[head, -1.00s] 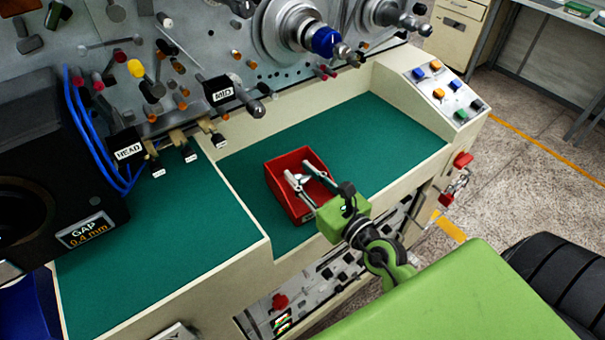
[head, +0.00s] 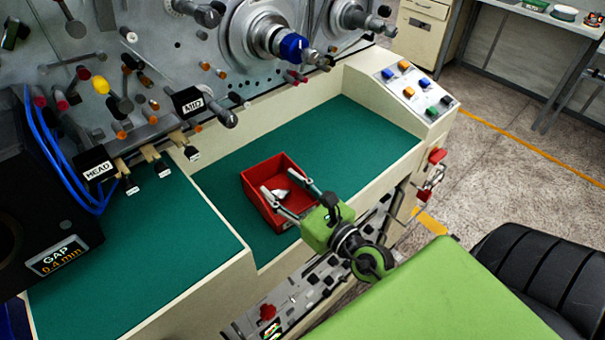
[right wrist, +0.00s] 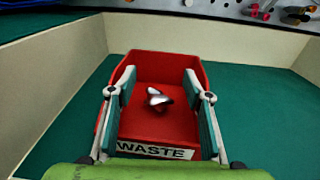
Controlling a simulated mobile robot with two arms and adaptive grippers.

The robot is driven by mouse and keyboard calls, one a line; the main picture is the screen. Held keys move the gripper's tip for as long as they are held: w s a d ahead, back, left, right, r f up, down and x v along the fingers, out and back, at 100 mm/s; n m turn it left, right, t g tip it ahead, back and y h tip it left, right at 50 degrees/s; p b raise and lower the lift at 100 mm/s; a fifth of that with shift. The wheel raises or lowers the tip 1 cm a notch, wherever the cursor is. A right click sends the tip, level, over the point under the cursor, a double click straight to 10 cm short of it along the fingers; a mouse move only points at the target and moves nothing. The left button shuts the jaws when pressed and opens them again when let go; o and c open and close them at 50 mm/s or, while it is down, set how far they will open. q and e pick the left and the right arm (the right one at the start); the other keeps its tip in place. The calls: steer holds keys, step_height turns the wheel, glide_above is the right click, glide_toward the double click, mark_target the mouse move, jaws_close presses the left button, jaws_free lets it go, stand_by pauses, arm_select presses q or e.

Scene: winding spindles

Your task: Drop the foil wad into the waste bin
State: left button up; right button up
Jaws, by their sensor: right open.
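The foil wad (right wrist: 156,97) is a small crumpled silver piece lying inside the red waste bin, apart from both fingers in the right wrist view. It also shows as a pale silver shape in the head view (head: 281,194). The red waste bin (right wrist: 140,128), with a WASTE label on its near side, stands on the green work surface; it also shows in the head view (head: 262,206). My right gripper (head: 278,179) is open, its two fingers reaching over the bin on either side of the wad. My left gripper is not in view.
The green surface (head: 345,130) is clear behind and right of the bin. A grey machine panel with spindles and knobs (head: 292,47) rises behind. A button box (head: 415,88) stands at the right end. A black GAP display unit (head: 60,255) is at the left.

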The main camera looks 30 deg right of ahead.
steer(key=s, duration=0.3)
steer(key=s+d, duration=0.1)
steer(key=s, duration=0.5)
steer(key=shift+s+d+r, duration=0.15)
steer(key=shift+s+r, duration=0.05)
steer(key=shift+s, duration=0.05)
steer(key=shift+s+r, duration=0.15)
steer(key=shift+s, duration=0.45)
steer(key=shift+d, duration=0.1)
